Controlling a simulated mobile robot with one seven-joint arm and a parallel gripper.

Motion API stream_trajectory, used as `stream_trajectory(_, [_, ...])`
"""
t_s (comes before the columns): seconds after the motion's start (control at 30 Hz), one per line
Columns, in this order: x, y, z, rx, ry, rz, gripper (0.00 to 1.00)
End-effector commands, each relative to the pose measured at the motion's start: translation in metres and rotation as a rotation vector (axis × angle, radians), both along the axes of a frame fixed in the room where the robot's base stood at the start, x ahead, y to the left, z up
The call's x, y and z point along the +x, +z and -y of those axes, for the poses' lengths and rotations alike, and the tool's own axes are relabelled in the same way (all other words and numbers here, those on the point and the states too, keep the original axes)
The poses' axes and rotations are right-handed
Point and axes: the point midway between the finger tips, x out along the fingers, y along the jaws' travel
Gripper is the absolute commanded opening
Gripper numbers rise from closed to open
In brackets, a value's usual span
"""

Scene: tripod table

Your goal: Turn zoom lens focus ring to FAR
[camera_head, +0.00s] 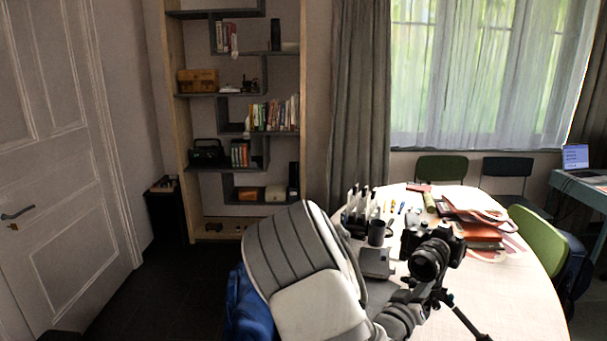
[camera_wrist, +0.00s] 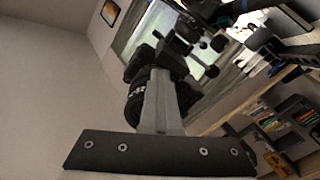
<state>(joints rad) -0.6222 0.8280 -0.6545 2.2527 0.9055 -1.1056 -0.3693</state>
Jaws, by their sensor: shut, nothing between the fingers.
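A black camera with a zoom lens (camera_head: 428,262) is mounted on a tripod (camera_head: 462,318) at the near side of the round table. The lens points toward the lower left in the head view. In the wrist view, the dark lens barrel (camera_wrist: 134,104) shows white markings, partly hidden behind my gripper (camera_wrist: 160,78). My gripper's fingers are shut and empty, and overlap the lens in that view; I cannot tell whether they touch it. The focus ring's setting is not readable. In the head view my arm ends just below the lens, and the fingertips are not clear.
The white table (camera_head: 520,300) holds books (camera_head: 478,236), a dark mug (camera_head: 377,233), a black stand with upright items (camera_head: 358,212) and another black camera (camera_head: 412,238) close behind the lens. A green chair (camera_head: 538,240) stands at the right. A shelf (camera_head: 235,150) stands behind.

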Motion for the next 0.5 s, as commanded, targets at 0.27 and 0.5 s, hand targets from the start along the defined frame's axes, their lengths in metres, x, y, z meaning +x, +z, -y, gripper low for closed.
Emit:
stream_trajectory(0.27, [-0.0043,0.0055,0.0052,-0.002,0.001,0.004,0.00])
stream_trajectory(0.5, [-0.0086,0.0098,0.0095,-0.001,0.001,0.004,0.00])
